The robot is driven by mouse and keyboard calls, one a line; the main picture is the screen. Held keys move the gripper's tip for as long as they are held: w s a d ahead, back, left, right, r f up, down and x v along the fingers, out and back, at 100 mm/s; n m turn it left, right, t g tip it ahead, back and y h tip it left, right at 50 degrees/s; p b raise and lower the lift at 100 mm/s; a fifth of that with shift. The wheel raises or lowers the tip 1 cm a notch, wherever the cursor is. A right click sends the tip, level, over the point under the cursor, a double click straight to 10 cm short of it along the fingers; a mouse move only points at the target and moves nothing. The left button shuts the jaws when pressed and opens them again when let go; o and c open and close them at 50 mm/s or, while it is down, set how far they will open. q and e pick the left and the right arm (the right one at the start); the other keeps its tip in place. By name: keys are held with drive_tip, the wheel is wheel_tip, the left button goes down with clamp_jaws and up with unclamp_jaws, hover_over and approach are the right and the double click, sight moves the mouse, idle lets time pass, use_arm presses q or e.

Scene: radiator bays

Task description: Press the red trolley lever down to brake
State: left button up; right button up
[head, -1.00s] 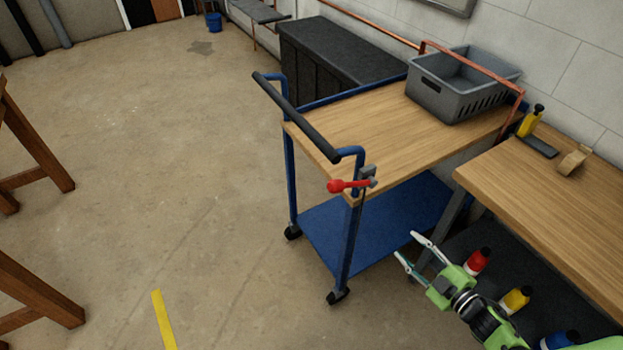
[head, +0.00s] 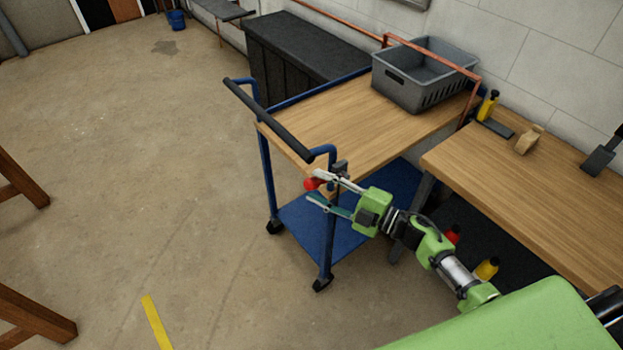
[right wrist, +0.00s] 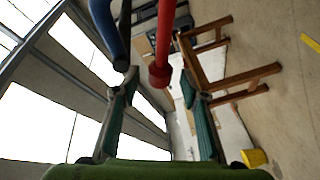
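The blue trolley (head: 327,235) has a wooden top, a black push handle and a blue lower shelf. Its red lever (head: 311,184) is at the near corner post below the handle; mostly its round knob shows in the head view. My right gripper (head: 313,185) is open, its fingers at the lever. In the right wrist view the red lever (right wrist: 161,68) comes down from the top, its knob at the opening between the two spread fingertips (right wrist: 158,80). I cannot tell whether a finger touches it. My left gripper is not in view.
A grey crate (head: 418,80) stands on the trolley's far end beside a copper pipe. A wooden workbench (head: 540,190) with small items stands at right, bottles under it. Wooden legs (head: 30,305) stand at left. The floor left of the trolley is clear.

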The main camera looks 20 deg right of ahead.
drive_tip(key=shift+x, duration=1.4)
clamp_jaws()
drive_tip(key=shift+f, duration=0.1)
drive_tip(key=shift+s+a+f+n+g+h+b, duration=0.1)
drive_tip(key=shift+a+f+n+g+h+b, duration=0.05)
drive_tip(key=shift+f+n, duration=0.35)
drive_tip(key=shift+s+a+f+n+g+h+b, duration=0.1)
drive_tip(key=shift+a+f+n+g+h+b, duration=0.05)
drive_tip(key=shift+f+n, duration=0.35)
wheel_tip(320, 180, down, 8)
drive_tip(key=n+h+b, duration=0.2)
drive_tip(key=n+h, duration=0.1)
drive_tip(key=n, duration=0.3)
drive_tip(key=shift+w+d+f+g+b, duration=0.2)
drive_tip(key=shift+d+g+b, duration=0.2)
